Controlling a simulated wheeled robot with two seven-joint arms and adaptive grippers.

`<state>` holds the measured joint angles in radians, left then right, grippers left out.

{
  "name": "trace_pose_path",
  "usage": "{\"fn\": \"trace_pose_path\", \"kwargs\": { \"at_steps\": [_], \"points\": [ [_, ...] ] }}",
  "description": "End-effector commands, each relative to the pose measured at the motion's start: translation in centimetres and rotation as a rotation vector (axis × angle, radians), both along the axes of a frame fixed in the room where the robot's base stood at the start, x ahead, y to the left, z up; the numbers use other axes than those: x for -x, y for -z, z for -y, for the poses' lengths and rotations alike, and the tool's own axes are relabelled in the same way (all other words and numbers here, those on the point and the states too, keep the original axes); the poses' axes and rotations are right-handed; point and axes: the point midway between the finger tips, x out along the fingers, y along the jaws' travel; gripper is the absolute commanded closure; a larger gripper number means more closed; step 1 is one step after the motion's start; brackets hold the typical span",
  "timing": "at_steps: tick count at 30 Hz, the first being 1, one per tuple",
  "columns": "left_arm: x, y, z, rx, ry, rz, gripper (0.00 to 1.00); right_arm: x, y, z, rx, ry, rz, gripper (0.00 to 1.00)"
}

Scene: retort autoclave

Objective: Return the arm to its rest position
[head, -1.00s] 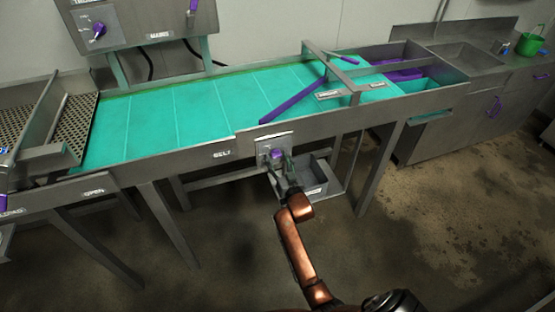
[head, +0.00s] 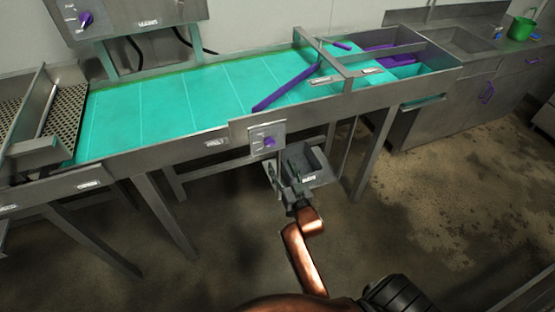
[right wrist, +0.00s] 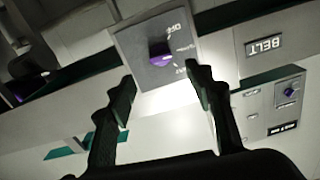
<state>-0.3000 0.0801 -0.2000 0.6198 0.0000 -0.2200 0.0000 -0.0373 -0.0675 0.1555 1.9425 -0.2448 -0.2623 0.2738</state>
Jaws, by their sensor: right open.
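My right arm (head: 303,255) reaches up from the bottom in the head view. Its gripper (head: 282,180) is open and empty, below and in front of the belt's switch panel (head: 258,133). The purple knob (head: 269,142) on that panel is clear of the fingers. In the right wrist view the two dark fingers stand apart with a gap between them (right wrist: 162,85). The knob (right wrist: 160,53) shows beyond the fingertips, on its plate with small lettering. My left gripper is not in view.
The teal conveyor belt (head: 190,105) runs behind the panel, with a purple bar (head: 287,88) across it. A grey open bin (head: 303,160) is under the belt frame, close to the gripper. Table legs (head: 165,215) stand left. The floor at right is clear.

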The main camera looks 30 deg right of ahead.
Motion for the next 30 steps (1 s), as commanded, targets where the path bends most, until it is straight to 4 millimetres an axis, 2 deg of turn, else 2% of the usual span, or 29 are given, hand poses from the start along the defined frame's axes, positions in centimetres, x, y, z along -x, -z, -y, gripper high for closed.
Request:
{"fn": "trace_pose_path", "kwargs": {
  "at_steps": [4, 19, 22, 23, 26, 29, 30],
  "points": [
    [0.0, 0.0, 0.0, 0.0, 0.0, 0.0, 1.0, 0.7, 0.0, -0.2, -0.001, 0.0, 0.0, 0.52],
    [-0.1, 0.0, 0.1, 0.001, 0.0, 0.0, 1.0, 0.7, 0.0, -0.2, -0.001, 0.0, 0.0, 0.52],
    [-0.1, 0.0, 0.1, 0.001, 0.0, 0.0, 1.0, 0.6, 1.0, -0.4, -0.002, -0.004, -0.017, 0.52],
    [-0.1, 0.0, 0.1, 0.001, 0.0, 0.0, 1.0, 0.5, 1.7, -0.5, -0.003, -0.008, -0.029, 0.52],
    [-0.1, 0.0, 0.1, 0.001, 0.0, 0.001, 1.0, 0.5, 6.0, -1.2, -0.007, -0.028, -0.1, 0.52],
    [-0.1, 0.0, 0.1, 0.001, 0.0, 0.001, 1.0, 0.9, 12.5, -2.4, -0.01, -0.056, -0.208, 0.52],
    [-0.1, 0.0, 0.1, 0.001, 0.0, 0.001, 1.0, 1.4, 15.4, -3.0, -0.012, -0.069, -0.256, 0.52]
  ]
}}
